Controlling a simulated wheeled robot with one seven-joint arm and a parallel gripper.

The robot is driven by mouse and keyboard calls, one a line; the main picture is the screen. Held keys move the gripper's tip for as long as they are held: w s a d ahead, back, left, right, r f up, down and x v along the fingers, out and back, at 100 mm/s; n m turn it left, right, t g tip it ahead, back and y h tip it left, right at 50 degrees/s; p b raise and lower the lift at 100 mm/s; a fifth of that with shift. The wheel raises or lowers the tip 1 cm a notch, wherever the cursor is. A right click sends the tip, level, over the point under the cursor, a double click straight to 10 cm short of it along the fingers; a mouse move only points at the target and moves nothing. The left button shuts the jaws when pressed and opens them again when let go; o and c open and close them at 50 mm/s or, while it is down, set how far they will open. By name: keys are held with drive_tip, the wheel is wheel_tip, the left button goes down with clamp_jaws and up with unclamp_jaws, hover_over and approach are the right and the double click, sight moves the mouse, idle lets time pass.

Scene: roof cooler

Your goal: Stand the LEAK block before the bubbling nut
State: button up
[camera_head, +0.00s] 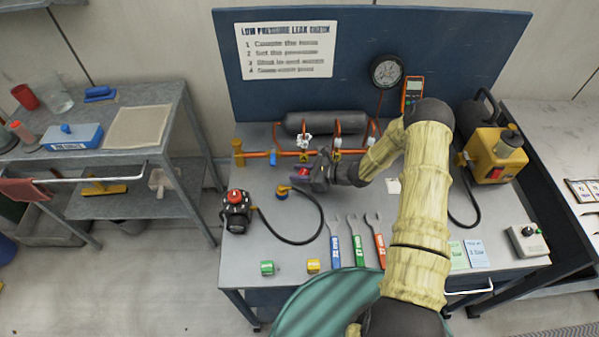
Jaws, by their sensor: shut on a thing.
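My gripper (309,174) is low over the workbench, at the end of my arm reaching in from the right. It is shut on a small red block (301,173), mostly hidden by the fingers; any lettering on it is unreadable. The block is just in front of the orange pipe (256,154) with its brass fittings. White foam (304,141) sits on the middle riser of the pipe, above a nut (304,156). I cannot tell whether the block touches the bench.
A green block (267,268) and a yellow block (313,265) stand near the front edge. Three wrenches (357,241) lie at the middle. A black hose (300,241) curves left of them. A red-topped black device (236,211) stands at left. A grey cylinder (325,122) lies behind the pipe.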

drive_tip(key=o, duration=1.1)
drive_tip(key=shift+c, duration=0.2)
drive_tip(key=shift+r, duration=0.15)
drive_tip(key=shift+d, duration=0.35)
drive_tip(key=b+v, duration=0.1)
drive_tip(key=v, duration=1)
drive_tip(key=shift+s+d+r+b, duration=0.1)
drive_tip(key=shift+s+d+b, duration=0.1)
drive_tip(key=shift+b, duration=0.2)
drive_tip(key=shift+a, duration=0.1)
